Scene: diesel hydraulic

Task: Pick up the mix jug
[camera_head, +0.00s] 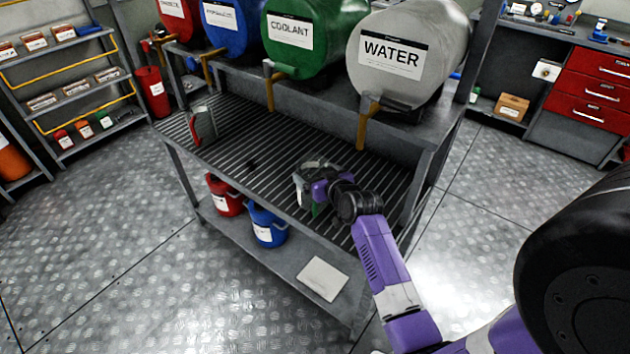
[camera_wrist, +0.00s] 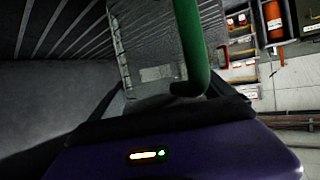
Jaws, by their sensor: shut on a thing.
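The mix jug (camera_head: 303,186) is a clear, greyish jug with a green handle, at the front edge of the slatted drip bench. My purple and black gripper (camera_head: 318,189) is at its right side, shut on it at the green handle. In the wrist view the green handle (camera_wrist: 190,45) stands between my dark gripper fingers (camera_wrist: 180,105), with the see-through jug body (camera_wrist: 145,45) behind it. My gripper hides part of the jug in the head view. I cannot tell whether its base touches the slats.
Another jug with a red handle (camera_head: 204,124) stands at the bench's left end. Above the slats (camera_head: 250,150) are the WATER drum (camera_head: 408,60), the COOLANT drum (camera_head: 312,40) and their hanging taps.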

